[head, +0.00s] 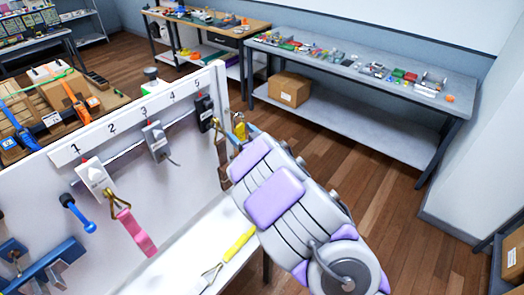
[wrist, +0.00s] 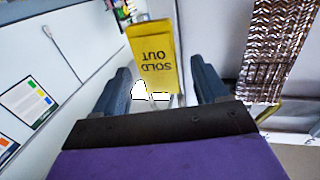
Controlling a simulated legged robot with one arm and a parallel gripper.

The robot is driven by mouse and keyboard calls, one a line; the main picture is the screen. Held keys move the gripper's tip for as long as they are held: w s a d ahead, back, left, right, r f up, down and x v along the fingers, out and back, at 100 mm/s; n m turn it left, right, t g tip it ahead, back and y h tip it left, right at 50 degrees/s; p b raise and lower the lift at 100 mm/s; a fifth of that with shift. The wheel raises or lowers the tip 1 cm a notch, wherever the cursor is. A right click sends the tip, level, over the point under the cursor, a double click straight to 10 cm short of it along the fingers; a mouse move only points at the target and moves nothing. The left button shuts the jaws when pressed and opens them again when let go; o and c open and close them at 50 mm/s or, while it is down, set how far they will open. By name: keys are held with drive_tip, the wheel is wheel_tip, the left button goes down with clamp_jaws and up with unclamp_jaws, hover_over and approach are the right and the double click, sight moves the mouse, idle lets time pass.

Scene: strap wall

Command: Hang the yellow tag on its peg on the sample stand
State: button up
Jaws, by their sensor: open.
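The yellow tag (wrist: 153,55) shows in the wrist view with "SOLD OUT" printed upside down. It lies beyond and between the two blue fingers of my gripper (wrist: 163,88), which are open with a gap on each side. In the head view, a small yellow patch, likely the tag (head: 239,128), shows by my gripper (head: 243,135) at the right end of the white numbered panel (head: 140,112). A brass-coloured piece (head: 217,126) is at that end. I cannot tell which peg is the tag's or whether the tag hangs from anything.
Several devices hang along the panel, including a dark one (head: 204,112) near my gripper. A pink strap (head: 135,230) hangs at the front. A yellow-handled tool (head: 238,246) is on the white ledge. Crinkled foil (wrist: 274,48) is right of the tag.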

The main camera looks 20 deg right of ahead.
drive_tip(key=p+v, duration=1.2)
drive_tip(key=v, duration=0.3)
drive_tip(key=shift+s+d+p, duration=0.15)
drive_tip(key=shift+s+p, duration=0.15)
drive_tip(key=shift+p, duration=0.1)
drive_tip(key=shift+f, duration=0.1)
